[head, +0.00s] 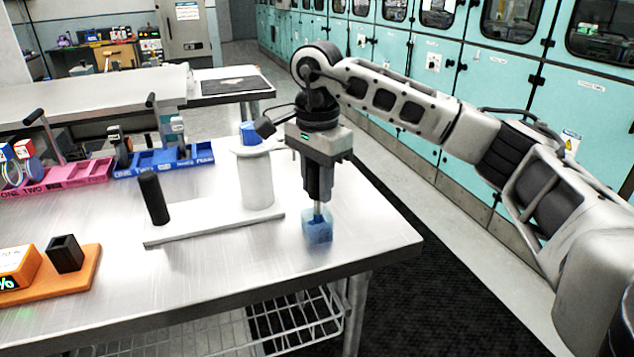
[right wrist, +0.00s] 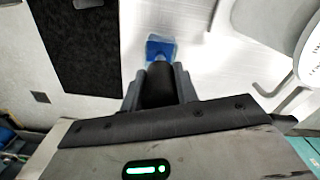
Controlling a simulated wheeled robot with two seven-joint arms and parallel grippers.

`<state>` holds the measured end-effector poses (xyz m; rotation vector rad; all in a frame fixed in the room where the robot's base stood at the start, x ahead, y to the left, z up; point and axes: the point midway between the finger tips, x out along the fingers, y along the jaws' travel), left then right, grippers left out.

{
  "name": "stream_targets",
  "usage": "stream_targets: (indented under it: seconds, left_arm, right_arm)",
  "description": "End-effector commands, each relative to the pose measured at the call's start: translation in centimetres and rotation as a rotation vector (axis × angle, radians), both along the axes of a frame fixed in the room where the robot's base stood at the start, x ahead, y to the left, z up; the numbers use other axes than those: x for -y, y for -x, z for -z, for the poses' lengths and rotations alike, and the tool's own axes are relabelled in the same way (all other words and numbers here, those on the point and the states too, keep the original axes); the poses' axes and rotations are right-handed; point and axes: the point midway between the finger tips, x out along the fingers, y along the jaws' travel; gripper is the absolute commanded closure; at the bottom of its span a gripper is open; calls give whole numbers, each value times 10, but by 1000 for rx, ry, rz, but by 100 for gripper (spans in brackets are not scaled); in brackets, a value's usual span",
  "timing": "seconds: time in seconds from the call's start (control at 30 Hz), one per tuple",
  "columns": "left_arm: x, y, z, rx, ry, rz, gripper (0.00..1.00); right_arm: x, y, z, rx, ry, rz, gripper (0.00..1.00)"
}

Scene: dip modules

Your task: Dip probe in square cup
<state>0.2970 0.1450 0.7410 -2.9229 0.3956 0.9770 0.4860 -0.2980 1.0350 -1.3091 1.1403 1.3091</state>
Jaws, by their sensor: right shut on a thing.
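My right gripper (head: 318,196) points straight down above the right part of the metal table. It is shut on the probe's dark handle (right wrist: 160,85). The probe's thin metal shaft (head: 318,209) runs down to a blue, square, cup-like block (head: 317,230), which also shows in the right wrist view (right wrist: 160,46) just beyond the fingertips. The shaft's lower end meets the top of the blue block. I cannot tell how deep it goes, or whether the block rests on the table. My left gripper is not in view.
A white stand (head: 215,228) with a black post (head: 153,198) and white cylinder (head: 252,180) is close to the left. An orange base (head: 75,283) with a black square holder (head: 65,253) is at front left. Blue (head: 165,160) and pink (head: 85,174) trays line the back. The table's right edge is near.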

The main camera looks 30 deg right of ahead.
Motion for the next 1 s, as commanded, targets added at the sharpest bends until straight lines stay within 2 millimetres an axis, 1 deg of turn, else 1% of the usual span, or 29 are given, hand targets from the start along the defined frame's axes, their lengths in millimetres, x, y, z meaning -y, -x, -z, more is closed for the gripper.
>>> stream_targets:
  seconds: [0.03, 0.5, 0.7, 0.83, 1.0]
  left_arm:
    - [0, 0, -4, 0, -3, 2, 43]
    - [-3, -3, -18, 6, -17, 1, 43]
    - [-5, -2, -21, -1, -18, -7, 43]
    - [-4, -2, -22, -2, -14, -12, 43]
    - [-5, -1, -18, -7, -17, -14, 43]
  right_arm:
    - [0, 0, -6, 1, 0, 0, 93]
    - [0, 0, -35, 0, 0, 0, 93]
    - [0, 0, -46, 0, 0, 0, 93]
    - [0, 0, -49, -1, 0, 0, 93]
    - [0, 0, -49, 0, 0, 0, 93]
